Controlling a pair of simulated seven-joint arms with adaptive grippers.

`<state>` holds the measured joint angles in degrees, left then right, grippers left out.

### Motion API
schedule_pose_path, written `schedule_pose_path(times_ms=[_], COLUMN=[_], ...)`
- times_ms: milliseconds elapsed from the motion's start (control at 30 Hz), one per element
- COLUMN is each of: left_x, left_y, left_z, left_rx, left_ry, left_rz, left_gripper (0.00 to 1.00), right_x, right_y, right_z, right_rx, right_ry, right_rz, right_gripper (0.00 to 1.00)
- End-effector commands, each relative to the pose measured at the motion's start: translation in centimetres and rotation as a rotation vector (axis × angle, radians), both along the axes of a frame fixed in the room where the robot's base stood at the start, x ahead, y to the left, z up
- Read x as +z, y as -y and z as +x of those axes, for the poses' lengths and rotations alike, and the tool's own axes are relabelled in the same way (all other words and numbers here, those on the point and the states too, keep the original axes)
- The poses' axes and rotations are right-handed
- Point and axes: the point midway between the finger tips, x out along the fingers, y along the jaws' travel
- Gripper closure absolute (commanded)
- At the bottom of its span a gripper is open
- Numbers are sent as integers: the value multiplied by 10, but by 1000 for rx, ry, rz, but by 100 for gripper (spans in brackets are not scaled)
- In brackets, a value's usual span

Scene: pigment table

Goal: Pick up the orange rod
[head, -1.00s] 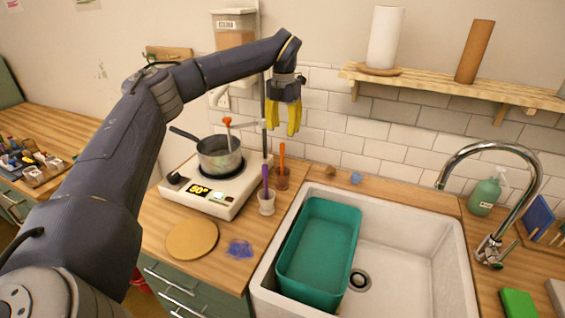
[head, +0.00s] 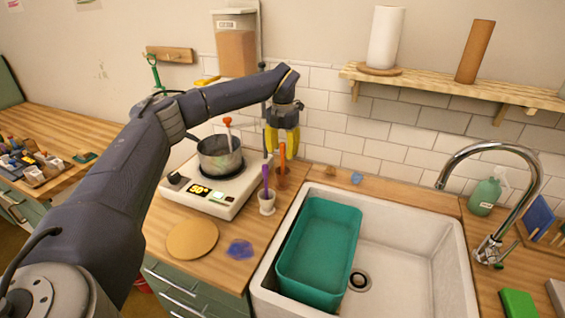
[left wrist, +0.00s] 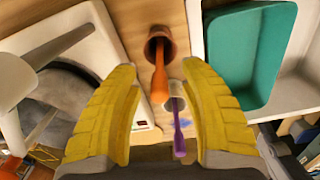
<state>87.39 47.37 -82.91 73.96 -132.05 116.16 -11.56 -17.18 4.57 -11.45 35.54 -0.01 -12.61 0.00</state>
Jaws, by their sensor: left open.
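The orange rod (head: 282,155) stands upright in a small brown pot (head: 281,181) on the wooden counter, right of the hot plate. My left gripper (head: 281,140) has yellow fingers pointing down, just above and around the rod's top in the head view. In the left wrist view the orange rod (left wrist: 159,84) rises from the brown pot (left wrist: 158,45) between the two open yellow fingers (left wrist: 165,115), apart from both. The purple rod (left wrist: 177,135) in a white pot (left wrist: 176,95) also shows between the fingers, farther toward the bottom. My right gripper is not in view.
The purple rod (head: 265,176) in its white pot (head: 266,203) stands close in front. A metal pot (head: 219,157) sits on the hot plate (head: 228,193) at left. A teal basin (head: 320,250) sits in the white sink (head: 420,235) at right.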

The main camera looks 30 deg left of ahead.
Motion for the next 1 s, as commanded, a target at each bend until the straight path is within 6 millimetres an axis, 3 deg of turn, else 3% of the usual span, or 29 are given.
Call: schedule_pose_path(times_ms=[267,667,1000], left_x=[-1,-1,-1], left_y=[0,0,0], left_z=[0,0,0], left_rx=[0,0,0], left_ry=[1,1,1], left_rz=[0,0,0], left_gripper=[55,100,100], right_x=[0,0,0], right_y=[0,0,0], right_z=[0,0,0], right_rx=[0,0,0], right_ry=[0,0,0], right_rz=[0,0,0], right_gripper=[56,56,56])
